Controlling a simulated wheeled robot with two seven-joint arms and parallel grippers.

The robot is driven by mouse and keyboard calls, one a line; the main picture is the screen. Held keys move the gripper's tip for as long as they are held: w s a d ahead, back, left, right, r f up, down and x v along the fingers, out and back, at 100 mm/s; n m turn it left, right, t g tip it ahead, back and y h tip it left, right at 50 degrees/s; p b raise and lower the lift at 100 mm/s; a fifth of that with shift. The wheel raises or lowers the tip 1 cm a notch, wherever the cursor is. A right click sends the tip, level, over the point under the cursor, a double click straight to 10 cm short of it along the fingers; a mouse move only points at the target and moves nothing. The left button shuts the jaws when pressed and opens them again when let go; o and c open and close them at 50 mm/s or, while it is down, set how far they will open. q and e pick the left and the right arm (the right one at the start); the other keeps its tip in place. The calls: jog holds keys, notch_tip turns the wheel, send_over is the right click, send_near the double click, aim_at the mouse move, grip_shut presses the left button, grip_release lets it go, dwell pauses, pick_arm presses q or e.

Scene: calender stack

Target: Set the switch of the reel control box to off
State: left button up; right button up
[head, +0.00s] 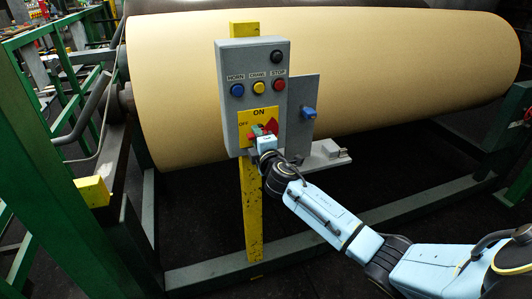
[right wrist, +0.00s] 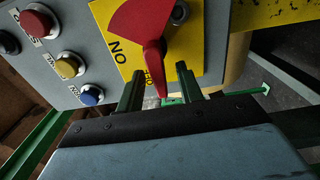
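The grey reel control box (head: 232,70) is fixed to a yellow post in the middle of the head view. Its yellow plate (head: 258,114) reads ON at the top and OFF at the left. The red switch (head: 272,126) is partly hidden by my right gripper (head: 261,137) in the head view. In the right wrist view the red switch (right wrist: 153,55) has a fan-shaped part and a narrow handle beside the OFF lettering. The handle's tip lies between the two dark fingers of my right gripper (right wrist: 159,86), with gaps on both sides. My left gripper is not in view.
Blue, yellow, red and black buttons sit above the switch, the blue one (head: 237,90) at left. A side panel with a blue lever (head: 309,113) stands right of the box. A large tan roll (head: 400,60) lies behind. Green frames (head: 50,180) stand at left.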

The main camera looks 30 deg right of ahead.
jog(key=v, duration=1.1)
jog(key=shift+s, duration=0.4)
jog(key=s+f+m+g+y+b, duration=0.15)
jog(key=s+f+m+g, duration=0.35)
jog(key=f, duration=1.4)
jog(key=s+f+g+y+b, duration=0.1)
jog(key=s+f+g+b, duration=0.4)
jog(key=f, duration=1.4)
jog(key=s+a+f+m+g, duration=0.2)
jog(key=s+f, duration=0.7)
jog(key=s, duration=0.1)
jog(key=s+a+f+m+g, duration=0.1)
jog(key=s+a+f+m, duration=0.15)
jog(key=s+f, duration=0.65)
jog(key=s+a+f+m+g+y+b, duration=0.1)
jog(key=s+a+f, duration=0.1)
jog(key=s, duration=0.8)
jog(key=s+a+f+m+g+y, duration=0.1)
jog(key=s+f, duration=0.3)
jog(key=s, duration=0.5)
jog(key=shift+s+a+f+m+g+b, duration=0.35)
jog(key=shift+a+f+m+g, duration=0.05)
jog(key=shift+a+m+g, duration=0.35)
